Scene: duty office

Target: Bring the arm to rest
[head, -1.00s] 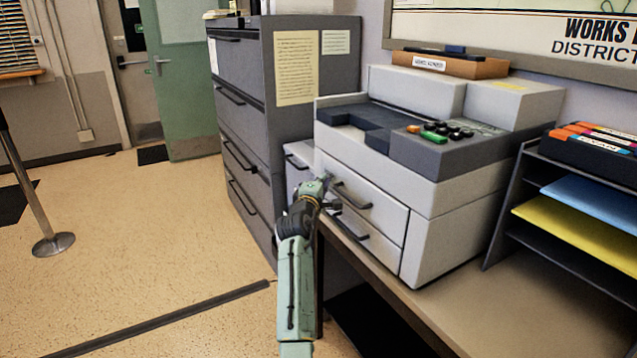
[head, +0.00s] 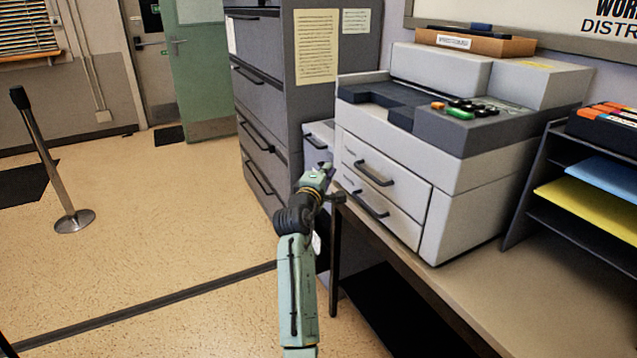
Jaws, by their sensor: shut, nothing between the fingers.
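My arm (head: 297,285) reaches up from the bottom middle of the head view, pale green with a dark wrist. My gripper (head: 330,172) is at its far end, small in the picture, shut and empty. It shows just left of the copier's drawers, near the left end of the desk. Whether it touches anything there I cannot tell. The fingertips are partly hidden by the wrist.
The grey copier (head: 450,150) with two drawers stands on the desk (head: 480,300). A filing cabinet (head: 262,115) is behind my gripper. A paper rack (head: 530,220) is at the right. A barrier post (head: 52,165) stands left; open floor (head: 170,225) lies between.

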